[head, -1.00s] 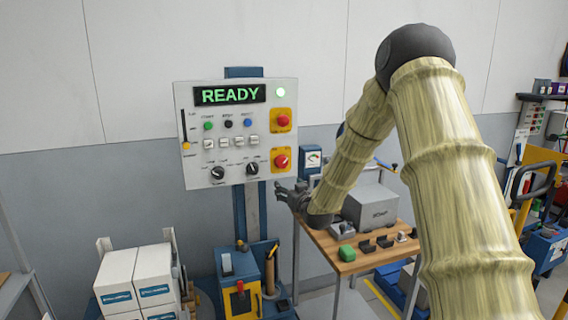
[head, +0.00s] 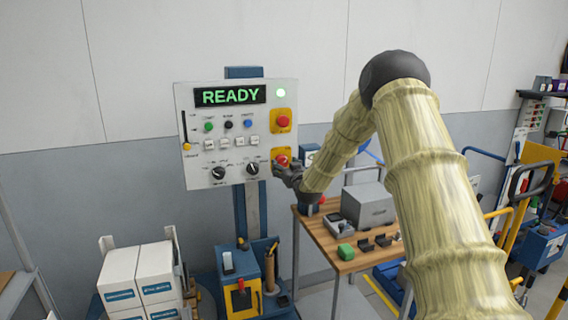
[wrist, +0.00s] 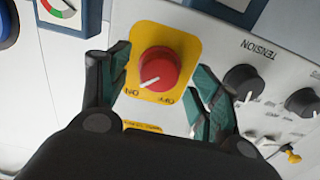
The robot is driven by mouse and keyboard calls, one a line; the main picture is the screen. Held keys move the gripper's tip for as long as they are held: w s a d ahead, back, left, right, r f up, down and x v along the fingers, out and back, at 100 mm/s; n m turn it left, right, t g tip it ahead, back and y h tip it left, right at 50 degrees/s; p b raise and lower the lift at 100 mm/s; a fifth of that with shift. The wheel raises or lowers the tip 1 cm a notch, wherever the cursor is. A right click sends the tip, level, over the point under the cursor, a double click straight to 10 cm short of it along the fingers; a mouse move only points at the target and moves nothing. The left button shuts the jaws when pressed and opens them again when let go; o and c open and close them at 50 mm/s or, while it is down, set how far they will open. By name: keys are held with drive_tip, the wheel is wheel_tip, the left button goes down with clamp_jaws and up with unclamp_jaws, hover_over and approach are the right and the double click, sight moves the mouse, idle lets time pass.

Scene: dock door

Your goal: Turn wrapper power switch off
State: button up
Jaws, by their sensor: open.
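The wrapper control panel (head: 237,135) is a white box on a blue post, with a lit green READY display (head: 230,95). Its power switch is a red rotary knob on a yellow plate at the lower right, partly hidden by my gripper (head: 284,172) in the head view. In the wrist view the red knob (wrist: 158,68) sits between my open fingers (wrist: 160,90), with its white pointer at the ON mark, left of OFF. The fingers stand around the knob; I cannot tell whether they touch it.
A second red button (head: 283,121) on yellow is just above. Black knobs (head: 252,169) sit left of the gripper. A wooden table (head: 335,262) with a grey box (head: 367,205) stands below right. White cartons (head: 140,280) are at lower left.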

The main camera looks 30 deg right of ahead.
drive_tip(key=shift+x, duration=0.8)
drive_tip(key=c, duration=1)
drive_tip(key=shift+c, duration=0.2)
